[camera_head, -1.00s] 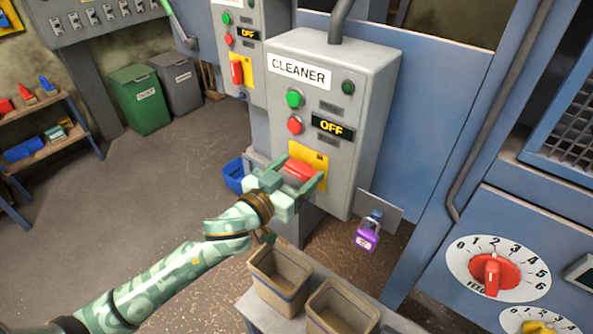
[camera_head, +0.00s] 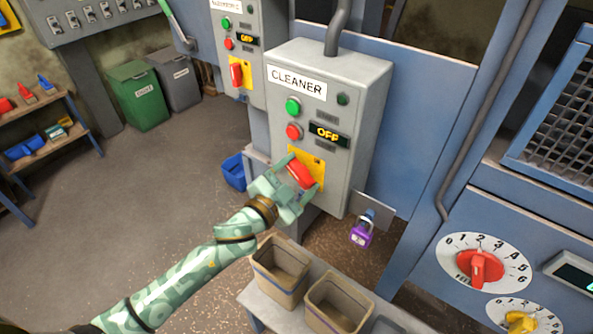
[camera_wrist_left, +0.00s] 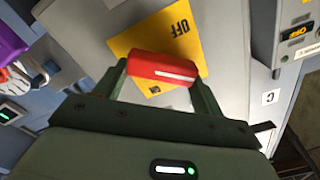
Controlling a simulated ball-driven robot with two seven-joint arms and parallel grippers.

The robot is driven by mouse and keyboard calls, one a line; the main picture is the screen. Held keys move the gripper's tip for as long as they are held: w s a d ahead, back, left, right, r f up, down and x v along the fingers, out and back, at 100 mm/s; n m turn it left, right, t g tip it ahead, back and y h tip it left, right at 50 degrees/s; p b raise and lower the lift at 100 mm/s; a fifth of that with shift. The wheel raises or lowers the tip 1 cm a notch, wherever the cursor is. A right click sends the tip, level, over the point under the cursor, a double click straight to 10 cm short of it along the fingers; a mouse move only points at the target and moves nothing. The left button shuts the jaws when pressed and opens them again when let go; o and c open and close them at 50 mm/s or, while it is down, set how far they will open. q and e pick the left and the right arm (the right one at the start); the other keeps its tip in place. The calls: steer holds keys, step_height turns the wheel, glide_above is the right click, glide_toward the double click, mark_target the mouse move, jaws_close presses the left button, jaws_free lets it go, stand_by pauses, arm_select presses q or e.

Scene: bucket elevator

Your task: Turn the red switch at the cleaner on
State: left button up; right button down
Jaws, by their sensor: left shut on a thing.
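The grey cleaner box (camera_head: 356,90) carries a CLEANER label, a green button (camera_head: 293,107), a red button (camera_head: 294,132) and a display (camera_head: 328,134) that reads OFF. Low on its front is a yellow plate (camera_head: 315,161) with the red switch (camera_head: 301,174). My left gripper (camera_head: 298,178) is shut on the red switch handle, which sits tilted in the head view. In the left wrist view the red switch (camera_wrist_left: 165,69) lies between the two fingers, in front of the yellow plate (camera_wrist_left: 187,33), where the word OFF shows. My right gripper is not in view.
Two tan bins (camera_head: 284,270) stand on a bench below. A similar grey box (camera_head: 262,20) with its own red switch is behind left. A red feed dial (camera_head: 480,268) is at the right.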

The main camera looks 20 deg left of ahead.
arm_select(q)
steer(key=m, duration=0.2)
steer(key=m+p, duration=0.1)
steer(key=m, duration=0.1)
steer(key=shift+d+f+m, duration=0.15)
steer(key=shift+m, duration=0.15)
steer(key=m, duration=0.5)
steer(key=shift+s+f, duration=0.1)
steer(key=shift+f, duration=0.25)
steer(key=shift+m, duration=0.4)
steer(key=o, duration=1)
steer(key=b+v, duration=0.1)
steer(key=v, duration=1.5)
steer(key=shift+s, duration=0.2)
